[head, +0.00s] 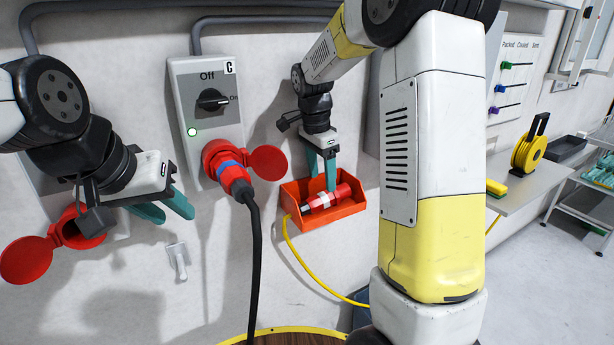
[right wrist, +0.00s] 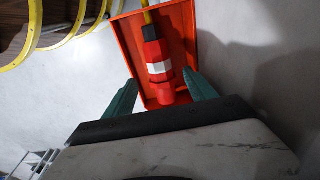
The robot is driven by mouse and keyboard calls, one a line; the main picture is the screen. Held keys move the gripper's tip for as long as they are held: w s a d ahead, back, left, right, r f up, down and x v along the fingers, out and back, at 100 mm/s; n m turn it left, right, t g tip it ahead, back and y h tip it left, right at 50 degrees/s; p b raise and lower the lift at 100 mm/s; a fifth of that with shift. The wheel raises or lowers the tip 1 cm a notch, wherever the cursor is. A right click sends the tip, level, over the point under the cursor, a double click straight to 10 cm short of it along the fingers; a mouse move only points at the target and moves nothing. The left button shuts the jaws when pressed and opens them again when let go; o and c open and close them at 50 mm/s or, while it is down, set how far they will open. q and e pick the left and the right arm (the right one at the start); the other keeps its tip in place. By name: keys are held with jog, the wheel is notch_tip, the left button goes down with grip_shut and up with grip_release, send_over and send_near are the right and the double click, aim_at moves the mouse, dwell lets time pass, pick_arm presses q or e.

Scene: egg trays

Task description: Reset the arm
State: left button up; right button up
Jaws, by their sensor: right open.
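My left gripper (head: 168,208) is at the left in the head view, its two teal fingers apart with nothing between them. It is in front of the wall beside a red socket with its round lid open (head: 26,260). My right gripper (head: 322,172) points down over an orange-red bin (head: 345,211) on the wall. It also shows in the right wrist view (right wrist: 163,88), its fingers apart. A red plug with a white band (head: 327,198) lies in the bin, below and between the fingers; it also shows in the right wrist view (right wrist: 159,69). I cannot tell whether the fingers touch it.
A grey switch box (head: 205,85) marked Off and On has a red-and-blue plug (head: 234,178) in its socket, with a black cable hanging down. A yellow cable (head: 310,262) hangs below the bin. A small white hook (head: 178,259) is on the wall. A table with a yellow reel (head: 530,152) stands right.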

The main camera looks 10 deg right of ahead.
jog(key=s+r+n+t+y, duration=0.1)
jog(key=s+r+n+t, duration=0.1)
jog(key=s+r+n, duration=0.2)
jog(key=s+a+r+n+t+y, duration=0.1)
jog(key=s+r+n, duration=0.4)
jog(key=s, duration=1.5)
jog(key=shift+a+n+t+y, duration=0.15)
jog(key=shift+n+t+y, duration=0.9)
jog(key=shift+n, duration=1.75)
jog(key=shift+t+h, duration=0.25)
